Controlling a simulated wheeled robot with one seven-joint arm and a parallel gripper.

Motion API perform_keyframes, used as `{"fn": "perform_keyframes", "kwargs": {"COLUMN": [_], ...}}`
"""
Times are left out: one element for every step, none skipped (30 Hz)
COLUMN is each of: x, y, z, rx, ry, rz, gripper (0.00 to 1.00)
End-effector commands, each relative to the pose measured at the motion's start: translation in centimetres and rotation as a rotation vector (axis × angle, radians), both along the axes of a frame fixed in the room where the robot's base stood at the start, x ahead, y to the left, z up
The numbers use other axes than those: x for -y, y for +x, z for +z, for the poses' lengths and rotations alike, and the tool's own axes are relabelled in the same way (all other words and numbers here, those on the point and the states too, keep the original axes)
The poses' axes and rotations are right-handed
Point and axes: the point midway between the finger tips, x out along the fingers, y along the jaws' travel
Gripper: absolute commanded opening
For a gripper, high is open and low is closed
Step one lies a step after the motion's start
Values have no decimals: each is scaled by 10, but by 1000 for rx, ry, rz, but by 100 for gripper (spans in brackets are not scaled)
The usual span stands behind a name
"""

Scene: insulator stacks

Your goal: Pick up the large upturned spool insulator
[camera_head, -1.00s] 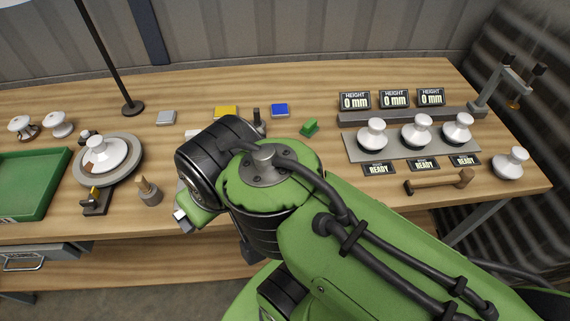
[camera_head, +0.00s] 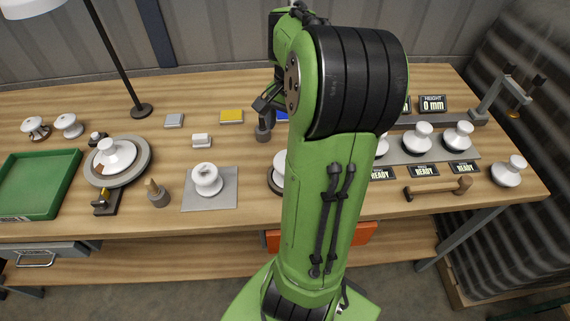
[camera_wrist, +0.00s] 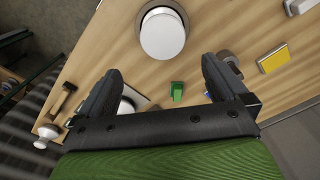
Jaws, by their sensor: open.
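My gripper (camera_wrist: 161,68) is open and empty in the wrist view, its two dark fingers spread above the bench. In the head view my gripper (camera_head: 268,97) is partly hidden by my raised arm. A large white round insulator (camera_wrist: 163,35) on a dark ring lies beyond the fingertips in the wrist view. In the head view my arm hides most of it, leaving its left edge (camera_head: 277,172). A white spool-shaped insulator (camera_head: 207,180) stands on a grey mat (camera_head: 225,203). I cannot tell for sure which one is the large upturned spool.
A grey round post (camera_head: 264,131) stands near my gripper. Several insulators stand on a grey strip (camera_head: 398,157) at right, with a mallet (camera_head: 437,190) in front. At left are a turntable (camera_head: 97,175) bearing an insulator, a green tray (camera_head: 40,185) and two small spools (camera_head: 68,125).

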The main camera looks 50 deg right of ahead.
Motion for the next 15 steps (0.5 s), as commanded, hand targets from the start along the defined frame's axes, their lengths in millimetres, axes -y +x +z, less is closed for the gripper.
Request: {"fn": "perform_keyframes", "kwargs": {"x": [-1,-1,-2,-1,-1,-2,-2,-2,-2,-1,-1,-1,-1,-1,-1], "y": [0,0,-1,0,-1,0,0,0,0,0,0,0,0,1,1], "z": [-13,-20,-31,-40,-47,-58,-66,-73,-82,-87,-92,-97,-99,-102,-106], "rx": [-1,-3,-4,-4,-4,-4,-3,-3,-2,-2,-2,-2,-1,-1,-1], "ry": [4,5,6,6,5,5,6,5,4,4,3,3,2,1,1], "rz": [2,3,2,2,2,4,5,4,5,5,5,5,5,5,6], "gripper": [100,100,100,100,100,100,100,100,100,100,100,100,100,100,100]}}
